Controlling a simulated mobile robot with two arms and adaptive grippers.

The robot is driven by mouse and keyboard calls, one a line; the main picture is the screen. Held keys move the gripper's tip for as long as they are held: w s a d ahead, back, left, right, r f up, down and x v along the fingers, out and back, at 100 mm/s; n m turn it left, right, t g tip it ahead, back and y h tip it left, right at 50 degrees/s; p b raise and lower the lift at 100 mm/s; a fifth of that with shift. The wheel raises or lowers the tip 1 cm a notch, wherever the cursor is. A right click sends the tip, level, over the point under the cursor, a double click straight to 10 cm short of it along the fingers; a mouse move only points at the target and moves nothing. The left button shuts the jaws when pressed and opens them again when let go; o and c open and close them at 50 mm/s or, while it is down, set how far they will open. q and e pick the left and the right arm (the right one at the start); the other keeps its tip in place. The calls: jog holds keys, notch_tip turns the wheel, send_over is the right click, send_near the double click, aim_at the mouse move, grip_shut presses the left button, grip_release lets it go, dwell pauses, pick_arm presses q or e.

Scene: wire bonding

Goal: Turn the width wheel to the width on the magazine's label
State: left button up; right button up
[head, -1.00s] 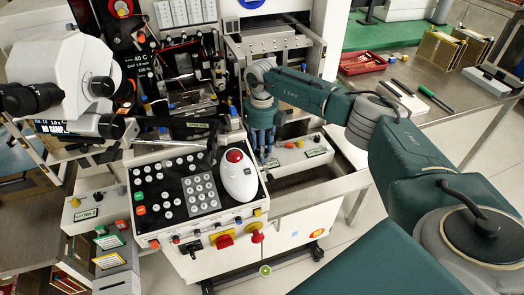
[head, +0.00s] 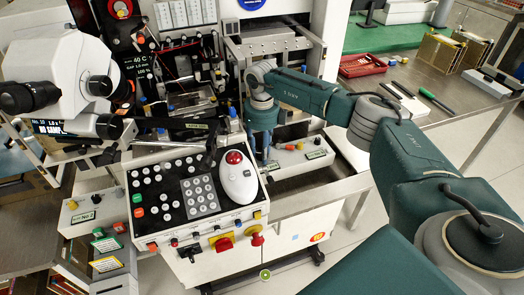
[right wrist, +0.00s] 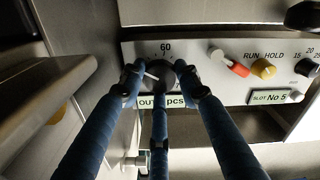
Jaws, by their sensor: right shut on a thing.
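My right gripper (head: 262,158) reaches down to the front of a white control box (head: 292,161) at the right side of the machine. In the right wrist view, its blue fingers (right wrist: 164,82) are closed around a dark round knob (right wrist: 158,70) with a white pointer line. The pointer slants to the upper left; a "60" mark is above the knob and a label partly reading "OUT pcs" (right wrist: 162,101) is below. I cannot tell whether this knob is the width wheel. A magazine's width label is not readable. My left gripper is not in view.
A keypad console (head: 180,197) with a white mouse-like device (head: 237,180) stands left of my gripper. A red tray (head: 362,65) lies on the bench.

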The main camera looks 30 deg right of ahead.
jog(key=o, duration=0.9)
jog(key=shift+w+d+r, duration=0.1)
jog(key=shift+w+r, duration=0.15)
jog(key=shift+r, duration=0.05)
jog(key=shift+c, duration=0.2)
jog(key=shift+s+f, duration=0.1)
notch_tip(320, 180, up, 12)
